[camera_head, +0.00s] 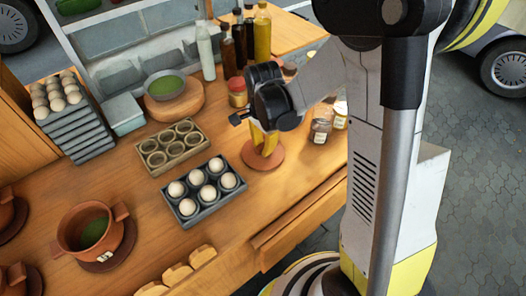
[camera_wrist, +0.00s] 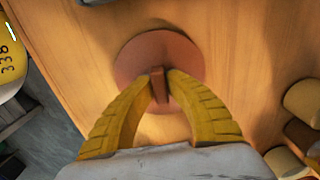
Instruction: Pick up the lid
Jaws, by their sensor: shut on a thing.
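The lid (camera_head: 264,161) is a round, flat reddish-brown clay disc at the right part of the wooden counter, beside the dark egg tray. In the wrist view the lid (camera_wrist: 140,59) shows a small upright knob (camera_wrist: 158,84) at its centre. My gripper (camera_head: 265,145) points down at the lid from above. In the wrist view the two yellow ribbed fingers of my gripper (camera_wrist: 159,87) are closed on the knob from both sides. The lid looks flat on or very close to the counter; I cannot tell if there is a gap.
A dark tray of eggs (camera_head: 187,208) and an empty olive tray (camera_head: 149,158) lie to the left. Bottles (camera_head: 262,35) stand behind, and jars (camera_head: 321,126) stand right of my gripper. A clay pot (camera_head: 76,238) with green contents sits at the left front. Bare counter lies between pot and trays.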

